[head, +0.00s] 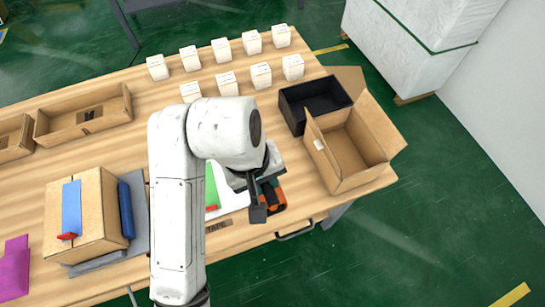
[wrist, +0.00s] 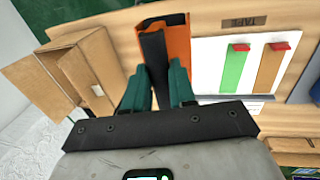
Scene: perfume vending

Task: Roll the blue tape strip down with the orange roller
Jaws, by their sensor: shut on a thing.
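The blue tape strip (head: 71,205) lies over the top of a closed cardboard carton (head: 100,215) at the left in the head view, with a red tab (head: 67,236) at its near end. The orange roller (head: 279,200) is at the table's front edge, right of the middle; it shows orange and dark in the wrist view (wrist: 177,45). My gripper (head: 262,198) is at it, far to the right of the carton. In the wrist view its teal fingers (wrist: 159,80) are on either side of the dark part. The finger contact is partly hidden.
Beside the roller lies a white sheet with green (wrist: 235,70) and brown (wrist: 270,68) strips, and a TAPE label (wrist: 245,22). An open carton (head: 345,145) and black box (head: 312,100) stand right. Small white boxes (head: 226,83) stand behind. A dark blue roll (head: 125,210) adjoins the carton.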

